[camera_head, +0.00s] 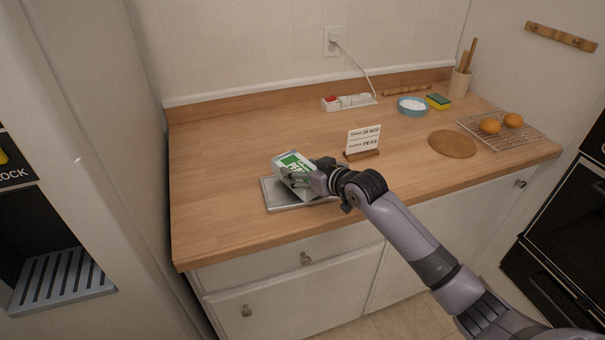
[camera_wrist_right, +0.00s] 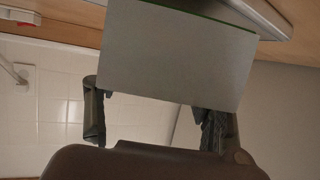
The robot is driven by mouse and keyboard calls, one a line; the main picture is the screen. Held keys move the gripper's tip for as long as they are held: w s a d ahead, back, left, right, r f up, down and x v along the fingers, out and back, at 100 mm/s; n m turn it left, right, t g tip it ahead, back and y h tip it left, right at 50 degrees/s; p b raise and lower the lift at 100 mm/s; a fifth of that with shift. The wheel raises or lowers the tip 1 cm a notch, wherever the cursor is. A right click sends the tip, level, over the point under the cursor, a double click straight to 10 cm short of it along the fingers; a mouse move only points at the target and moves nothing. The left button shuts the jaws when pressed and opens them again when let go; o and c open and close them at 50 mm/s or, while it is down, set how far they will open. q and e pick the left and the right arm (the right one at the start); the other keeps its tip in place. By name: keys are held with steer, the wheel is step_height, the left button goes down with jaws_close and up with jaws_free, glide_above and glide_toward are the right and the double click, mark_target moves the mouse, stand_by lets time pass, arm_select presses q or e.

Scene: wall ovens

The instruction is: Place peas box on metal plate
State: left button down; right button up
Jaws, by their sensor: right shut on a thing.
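The peas box (camera_head: 292,166) is white and green with lettering. It is tilted over the metal plate (camera_head: 283,204), a flat grey tray near the front edge of the wooden counter. My right gripper (camera_head: 318,180) is shut on the box from its right side. In the right wrist view the box (camera_wrist_right: 178,55) shows as a plain grey face between the two fingers of the gripper (camera_wrist_right: 160,125). Whether the box touches the plate cannot be told; my gripper hides part of both. My left gripper is not in view.
A small sign reading PEAS (camera_head: 363,139) stands behind and right of the plate. A round wooden board (camera_head: 452,144), a wire rack (camera_head: 520,139) with buns, a blue bowl (camera_head: 411,106), a sponge (camera_head: 438,101) and a power strip (camera_head: 347,102) stand farther off. The counter's left side is clear.

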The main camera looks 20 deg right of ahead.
steer(key=shift+f, duration=0.75)
steer(key=shift+f, duration=0.15)
steer(key=o, duration=1.6)
steer(key=b+v, duration=0.1)
steer(key=v, duration=1.1)
